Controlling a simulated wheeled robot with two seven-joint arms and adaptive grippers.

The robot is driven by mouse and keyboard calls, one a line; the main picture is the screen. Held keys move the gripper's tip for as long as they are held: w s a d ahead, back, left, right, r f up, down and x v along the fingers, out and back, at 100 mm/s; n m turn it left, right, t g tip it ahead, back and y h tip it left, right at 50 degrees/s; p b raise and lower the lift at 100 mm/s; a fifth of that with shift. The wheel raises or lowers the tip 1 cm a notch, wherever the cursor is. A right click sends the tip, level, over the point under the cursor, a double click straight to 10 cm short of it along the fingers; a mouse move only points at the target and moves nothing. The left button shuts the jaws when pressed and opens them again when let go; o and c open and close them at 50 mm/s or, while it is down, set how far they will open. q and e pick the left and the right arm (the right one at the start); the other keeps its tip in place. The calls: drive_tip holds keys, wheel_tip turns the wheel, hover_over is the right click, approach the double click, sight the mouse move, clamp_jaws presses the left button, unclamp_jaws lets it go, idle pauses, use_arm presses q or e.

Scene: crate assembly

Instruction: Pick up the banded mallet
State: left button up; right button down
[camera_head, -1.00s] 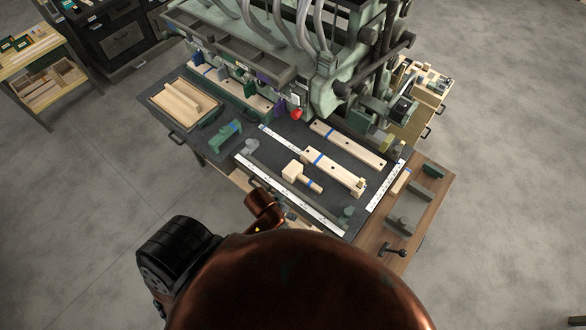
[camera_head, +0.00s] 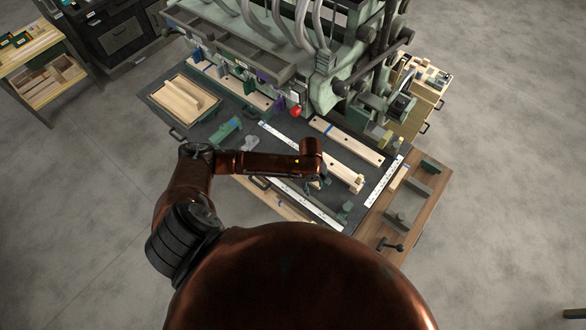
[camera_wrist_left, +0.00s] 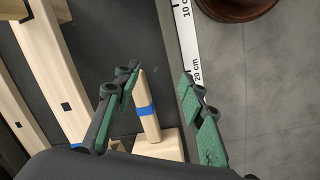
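The banded mallet shows in the left wrist view, with a pale wooden handle (camera_wrist_left: 147,108), a blue band around it and a block head (camera_wrist_left: 166,148) at the lower edge of the picture. It lies on the dark bench top. My left gripper (camera_wrist_left: 160,100) is open, with its green-padded fingers on either side of the handle. The left finger is close to the handle; the right finger has a wider gap. In the head view my left arm covers the mallet and most of the gripper (camera_head: 317,183). My right gripper is not in view.
A long pale board (camera_head: 347,142) with a blue band lies behind my arm, and another (camera_head: 348,178) lies partly under it. White rulers (camera_head: 385,182) edge the work area. A wooden tray (camera_head: 184,99) stands at the left. Green machinery (camera_head: 345,75) rises at the back.

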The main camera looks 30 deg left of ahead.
use_arm(q)
drive_tip(key=w+a+n, duration=0.1)
drive_tip(key=a, duration=0.2)
drive_tip(key=w+a+r+n+y, duration=0.1)
drive_tip(key=w+a+n, duration=0.1)
drive_tip(key=a, duration=0.1)
drive_tip(key=w+a+r+n, duration=0.1)
drive_tip(key=a+n, duration=0.1)
drive_tip(key=a, duration=0.1)
drive_tip(key=shift+w+r, duration=0.15)
drive_tip(key=shift+w, duration=0.2)
drive_tip(key=shift+w+a+n, duration=0.15)
drive_tip(key=shift+a+n, duration=0.15)
drive_tip(key=shift+a, duration=0.1)
drive_tip(key=shift+a+f, duration=0.1)
drive_tip(key=shift+f, duration=0.25)
wheel_tip(320, 180, down, 7)
drive_tip(key=shift+r+p, duration=0.1)
drive_tip(key=shift+p, duration=0.4)
drive_tip(key=shift+s, duration=0.2)
drive_tip(key=shift+c, duration=0.2)
clamp_jaws()
